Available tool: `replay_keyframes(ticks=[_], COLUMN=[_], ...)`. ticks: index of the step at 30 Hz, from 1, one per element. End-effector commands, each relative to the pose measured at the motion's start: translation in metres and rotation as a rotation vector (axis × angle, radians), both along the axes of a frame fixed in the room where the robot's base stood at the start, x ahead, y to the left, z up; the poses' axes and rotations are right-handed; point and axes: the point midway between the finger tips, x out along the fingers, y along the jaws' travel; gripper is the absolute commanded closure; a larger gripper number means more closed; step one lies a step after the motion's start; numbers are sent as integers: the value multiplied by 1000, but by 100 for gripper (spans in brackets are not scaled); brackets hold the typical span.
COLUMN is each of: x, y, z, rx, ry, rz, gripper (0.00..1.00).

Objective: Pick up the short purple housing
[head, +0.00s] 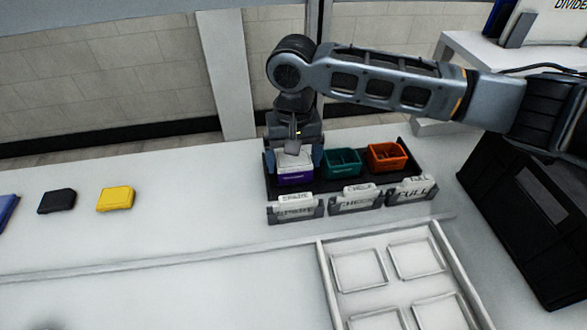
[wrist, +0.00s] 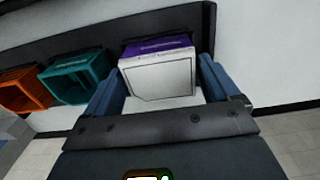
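The short purple housing (head: 295,181) stands at the left end of a dark tray (head: 330,184), with a white top. In the wrist view its purple side (wrist: 158,46) shows at the far edge of the white face (wrist: 160,76). My gripper (head: 296,158) is above it and points down. In the wrist view the blue fingers of my gripper (wrist: 161,75) are spread on either side of the housing, close to its sides. I cannot tell whether they touch it. The housing appears to rest in the tray.
A teal bin (head: 342,163) and an orange bin (head: 386,158) stand right of the housing. Labelled holders (head: 355,200) line the tray's front. A white compartment tray (head: 327,272) lies in front. Black (head: 57,201) and yellow (head: 116,199) blocks lie left; the table between is clear.

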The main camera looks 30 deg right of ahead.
Motion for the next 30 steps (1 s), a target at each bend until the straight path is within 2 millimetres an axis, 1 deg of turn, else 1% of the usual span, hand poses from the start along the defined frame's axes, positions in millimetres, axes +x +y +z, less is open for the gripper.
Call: replay_keyframes(ticks=[1, 2, 26, 27, 30], x=[0, 0, -1, -1, -1], y=[0, 0, 0, 0, 1], z=[0, 0, -1, -1, -1], rx=[0, 0, 1, 1, 1], ry=[0, 0, 2, 2, 2], rz=[0, 0, 0, 0, 0], gripper=[16, 19, 96, 97, 98])
